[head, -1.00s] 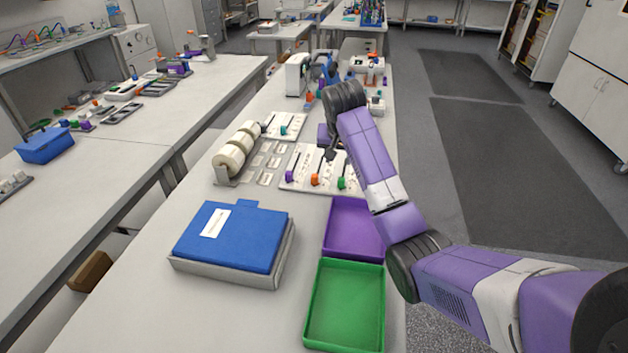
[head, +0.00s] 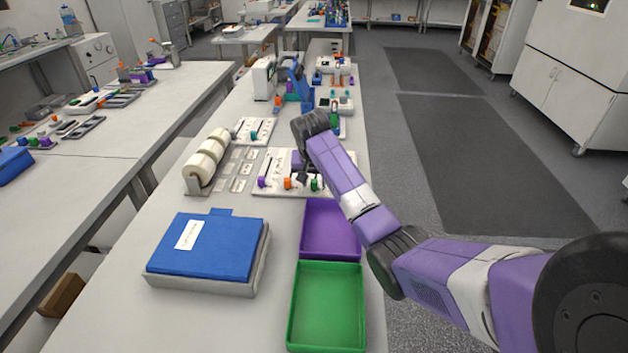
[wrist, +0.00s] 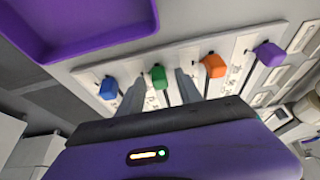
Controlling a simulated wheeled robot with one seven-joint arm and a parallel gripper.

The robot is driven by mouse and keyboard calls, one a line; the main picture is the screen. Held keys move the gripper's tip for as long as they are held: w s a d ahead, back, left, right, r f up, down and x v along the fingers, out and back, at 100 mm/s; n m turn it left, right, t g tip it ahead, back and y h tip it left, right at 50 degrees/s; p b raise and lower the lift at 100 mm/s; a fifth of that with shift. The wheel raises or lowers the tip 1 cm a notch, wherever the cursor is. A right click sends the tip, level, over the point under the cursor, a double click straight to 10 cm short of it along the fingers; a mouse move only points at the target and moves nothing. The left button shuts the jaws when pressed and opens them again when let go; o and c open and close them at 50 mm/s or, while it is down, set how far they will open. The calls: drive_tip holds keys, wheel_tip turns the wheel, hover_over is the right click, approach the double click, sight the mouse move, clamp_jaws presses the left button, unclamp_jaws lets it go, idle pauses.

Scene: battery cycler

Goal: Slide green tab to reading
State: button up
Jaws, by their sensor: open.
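The white slider panel (head: 285,158) lies on the bench with a row of coloured tabs in slots. The green tab (head: 315,184) sits at the panel's near end, right of the orange tab (head: 288,183) and purple tab (head: 262,182). In the wrist view the green tab (wrist: 159,77) stands between the blue tab (wrist: 108,88) and the orange tab (wrist: 212,66). My gripper (wrist: 158,88) is open, with one finger on each side of the green tab in that view. Contact cannot be told. In the head view my gripper (head: 303,177) is low by the tabs.
A purple tray (head: 330,228) and a green tray (head: 326,308) lie nearer on the bench. A blue binder (head: 205,247) is at left. A smaller slider panel (head: 254,130) and equipment lie beyond.

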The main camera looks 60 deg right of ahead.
drive_tip(key=shift+c, duration=0.2)
clamp_jaws()
idle(1.2)
